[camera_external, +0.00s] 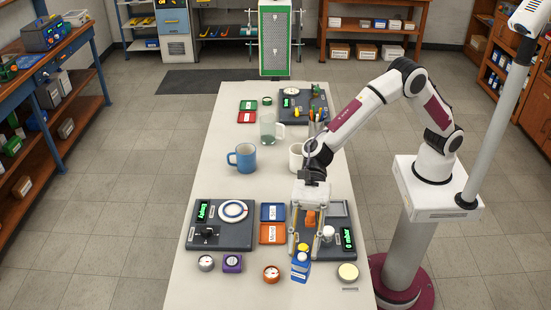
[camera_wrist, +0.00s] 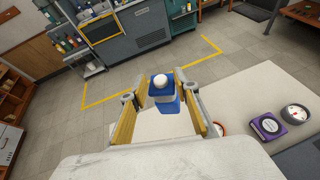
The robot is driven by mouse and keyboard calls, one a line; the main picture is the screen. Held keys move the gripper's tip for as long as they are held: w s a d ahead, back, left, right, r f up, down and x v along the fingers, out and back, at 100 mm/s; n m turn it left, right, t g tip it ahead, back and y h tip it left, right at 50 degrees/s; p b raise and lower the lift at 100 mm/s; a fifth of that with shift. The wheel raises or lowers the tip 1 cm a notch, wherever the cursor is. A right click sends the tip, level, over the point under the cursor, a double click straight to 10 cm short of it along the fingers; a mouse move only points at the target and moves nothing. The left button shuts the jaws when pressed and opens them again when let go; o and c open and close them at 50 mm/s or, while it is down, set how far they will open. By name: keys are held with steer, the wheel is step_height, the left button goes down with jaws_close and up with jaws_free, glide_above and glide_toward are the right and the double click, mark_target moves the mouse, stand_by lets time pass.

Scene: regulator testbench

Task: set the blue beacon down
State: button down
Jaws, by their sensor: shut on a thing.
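The blue beacon (camera_external: 300,271) is a small blue block with a pale top, at the near end of the table in the external view. In the wrist view the beacon (camera_wrist: 162,88) shows a white round cap and sits between the two yellowish finger pads. My gripper (camera_external: 302,250) points down and is shut on the beacon; its fingers also show in the wrist view (camera_wrist: 160,105). I cannot tell whether the beacon's underside touches the table (camera_external: 210,285).
A right-hand test panel (camera_external: 339,208) with a green display stands just behind the beacon. A purple gauge (camera_external: 232,263) is farther left. Mugs (camera_external: 243,158) stand mid-table.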

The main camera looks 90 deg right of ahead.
steer(key=shift+f, duration=0.1)
step_height(320, 180, down, 6)
stand_by(0.7)
steer(key=shift+f, duration=1.9)
steer(key=shift+f, duration=0.1)
steer(key=c, duration=1.5)
jaws_free()
steer(key=v, duration=1.2)
